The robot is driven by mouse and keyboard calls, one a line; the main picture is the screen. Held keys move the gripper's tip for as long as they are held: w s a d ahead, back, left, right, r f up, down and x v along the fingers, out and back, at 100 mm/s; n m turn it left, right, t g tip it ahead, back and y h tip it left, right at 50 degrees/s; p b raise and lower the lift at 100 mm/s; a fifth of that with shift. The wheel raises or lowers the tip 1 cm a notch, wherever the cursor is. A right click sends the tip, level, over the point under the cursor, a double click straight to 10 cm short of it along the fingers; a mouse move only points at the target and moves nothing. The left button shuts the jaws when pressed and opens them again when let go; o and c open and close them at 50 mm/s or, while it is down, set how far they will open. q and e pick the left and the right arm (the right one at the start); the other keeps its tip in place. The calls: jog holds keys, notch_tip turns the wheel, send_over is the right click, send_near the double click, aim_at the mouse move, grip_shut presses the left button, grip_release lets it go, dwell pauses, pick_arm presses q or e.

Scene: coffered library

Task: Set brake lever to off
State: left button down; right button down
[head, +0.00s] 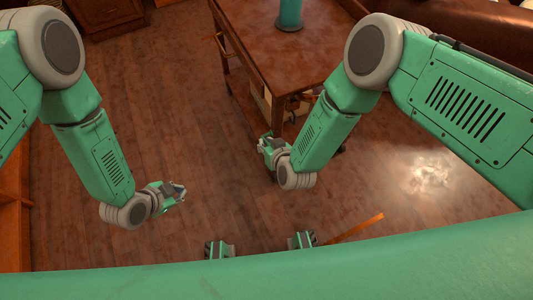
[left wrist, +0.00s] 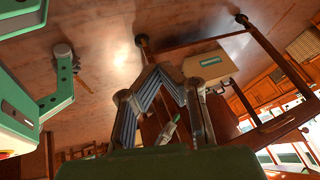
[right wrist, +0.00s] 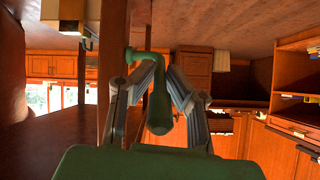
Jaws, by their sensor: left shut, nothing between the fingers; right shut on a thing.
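The brake lever appears as a dark green bent handle (right wrist: 158,108) in the right wrist view, with its elbow beside a wooden post. My right gripper (right wrist: 160,68) is shut on this lever, its fingers on either side of the handle. In the head view my right gripper (head: 266,143) is low beside the near leg of a wooden cart (head: 292,62), and the lever cannot be made out. My left gripper (head: 178,190) is shut and empty above the floor, left of the cart. It also shows in the left wrist view (left wrist: 164,72), tips together.
A teal cylinder (head: 290,14) stands on the cart's top. A pale box (left wrist: 206,65) sits low in the cart. An orange strip (head: 355,228) lies near my base. A dark sofa (head: 470,20) is at the back right. The floor left of the cart is clear.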

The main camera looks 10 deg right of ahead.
pick_arm(q)
jog(key=w+d+f+m+t+h, duration=0.3)
jog(key=w+d+f+m+h, duration=0.3)
jog(key=d+m, duration=0.5)
jog(key=s+d+r+m+g+h, duration=0.1)
jog(key=s+d+m+h, duration=0.2)
jog(key=m, duration=0.7)
jog(key=s+d+r+m+g+h, duration=0.1)
jog(key=d+m+h, duration=0.3)
jog(key=m, duration=0.5)
jog(key=w+d+r+h, duration=0.1)
jog(key=w+d+r, duration=0.3)
jog(key=w+d, duration=0.2)
jog(key=shift+x, duration=1)
jog(key=shift+s, duration=0.2)
